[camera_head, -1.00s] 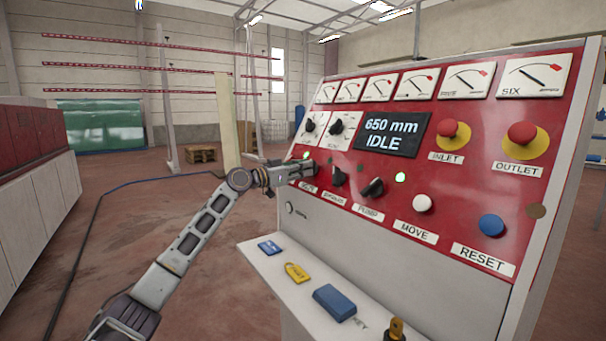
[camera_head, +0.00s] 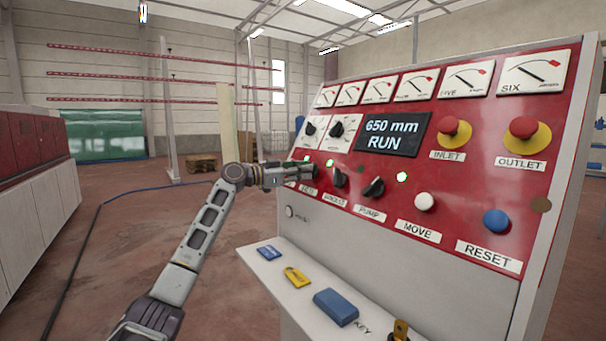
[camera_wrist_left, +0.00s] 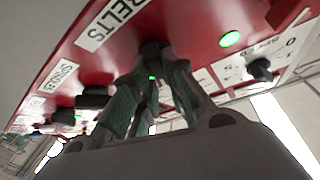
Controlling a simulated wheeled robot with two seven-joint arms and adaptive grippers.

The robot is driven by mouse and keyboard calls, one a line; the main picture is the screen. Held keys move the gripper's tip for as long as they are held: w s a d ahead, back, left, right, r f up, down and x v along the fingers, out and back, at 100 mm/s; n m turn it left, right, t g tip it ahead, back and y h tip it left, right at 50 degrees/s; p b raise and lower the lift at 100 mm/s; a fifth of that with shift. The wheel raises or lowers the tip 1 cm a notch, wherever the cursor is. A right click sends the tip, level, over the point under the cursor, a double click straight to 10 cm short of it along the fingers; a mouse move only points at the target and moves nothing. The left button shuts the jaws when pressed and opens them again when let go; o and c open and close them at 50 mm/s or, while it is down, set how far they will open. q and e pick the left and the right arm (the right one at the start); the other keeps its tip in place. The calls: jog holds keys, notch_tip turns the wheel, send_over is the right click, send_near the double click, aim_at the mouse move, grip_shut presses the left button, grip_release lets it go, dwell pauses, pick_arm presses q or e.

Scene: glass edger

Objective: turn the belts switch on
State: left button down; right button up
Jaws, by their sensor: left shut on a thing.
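The belts switch is a black knob (camera_wrist_left: 152,48) under the white BELTS label (camera_wrist_left: 110,22) in the left wrist view. A lit green lamp (camera_wrist_left: 230,39) sits beside it. My left gripper (camera_head: 300,172) reaches the left end of the red panel, and its fingers (camera_wrist_left: 153,68) are closed around the knob. In the head view the gripper hides the knob, above a small label (camera_head: 307,188). The display (camera_head: 392,135) reads 650 mm RUN. My right gripper is not in view.
Right of my gripper are the spindles knob (camera_head: 339,177), the pump knob (camera_head: 374,187), a white button (camera_head: 425,202) and a blue button (camera_head: 496,221). Red inlet (camera_head: 447,128) and outlet (camera_head: 523,127) buttons sit above. The shelf (camera_head: 283,262) below holds tags and a blue block (camera_head: 335,306).

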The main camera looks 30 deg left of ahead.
pick_arm(q)
jog(key=shift+a+r+m+g+h, duration=0.1)
jog(key=shift+m+g+h, duration=0.35)
jog(key=shift+m, duration=0.55)
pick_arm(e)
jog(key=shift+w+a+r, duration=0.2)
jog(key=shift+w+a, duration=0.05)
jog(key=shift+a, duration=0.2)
pick_arm(q)
jog(key=shift+m, duration=0.3)
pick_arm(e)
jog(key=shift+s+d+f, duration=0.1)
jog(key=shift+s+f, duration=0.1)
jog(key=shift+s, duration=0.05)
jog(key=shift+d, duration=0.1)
